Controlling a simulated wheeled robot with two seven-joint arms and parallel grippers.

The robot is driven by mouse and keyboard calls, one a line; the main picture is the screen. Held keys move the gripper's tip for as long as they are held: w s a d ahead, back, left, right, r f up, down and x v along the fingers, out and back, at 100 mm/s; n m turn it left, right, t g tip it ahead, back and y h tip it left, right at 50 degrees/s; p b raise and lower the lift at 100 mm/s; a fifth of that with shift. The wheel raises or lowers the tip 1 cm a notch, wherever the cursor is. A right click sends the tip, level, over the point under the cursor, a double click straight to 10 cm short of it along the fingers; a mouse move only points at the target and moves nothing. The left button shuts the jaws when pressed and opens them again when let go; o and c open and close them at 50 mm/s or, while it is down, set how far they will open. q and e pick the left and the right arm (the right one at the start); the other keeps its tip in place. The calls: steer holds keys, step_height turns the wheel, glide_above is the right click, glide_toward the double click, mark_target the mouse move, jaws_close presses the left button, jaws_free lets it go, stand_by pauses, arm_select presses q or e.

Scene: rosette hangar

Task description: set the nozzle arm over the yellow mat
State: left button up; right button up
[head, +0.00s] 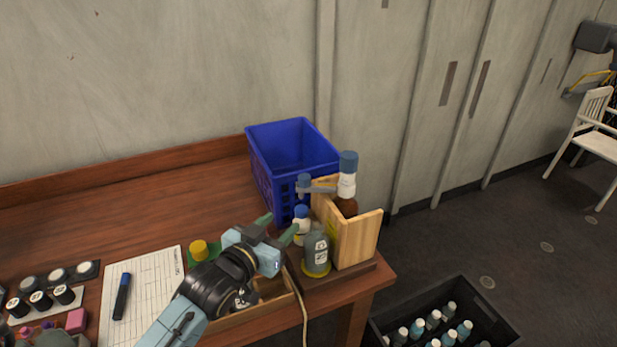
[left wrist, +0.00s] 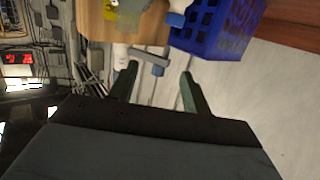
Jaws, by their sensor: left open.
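The nozzle arm (head: 322,189) is a short grey bar with a blue-grey knobbed end, level at the upper part of a wooden stand (head: 357,240). It also shows in the left wrist view (left wrist: 150,57), just beyond my fingertips. A grey bottle (head: 316,252) stands at the stand's foot. Yellow shows at its base; I cannot tell whether this is the yellow mat. My left gripper (head: 277,227) is open and empty, left of the stand and lower in the picture than the nozzle arm; its fingers also show in the left wrist view (left wrist: 159,72). My right gripper is out of view.
A blue crate (head: 262,165) stands behind the stand. A brown bottle with a blue cap (head: 347,180) is at the stand, and a white blue-capped bottle (head: 301,222) beside it. A wooden tray (head: 262,318) lies below my gripper. A black crate of bottles (head: 500,325) is at right.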

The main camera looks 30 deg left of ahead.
mark_target(308, 176)
arm_select(q)
steer(key=w+r, duration=0.1)
steer(key=w, duration=0.4)
steer(key=w+r+t, duration=0.1)
steer(key=w, duration=0.4)
steer(key=w+r+t, duration=0.1)
steer(key=w, duration=0.4)
steer(key=shift+a, duration=0.1)
steer(key=shift+c, duration=0.2)
jaws_close()
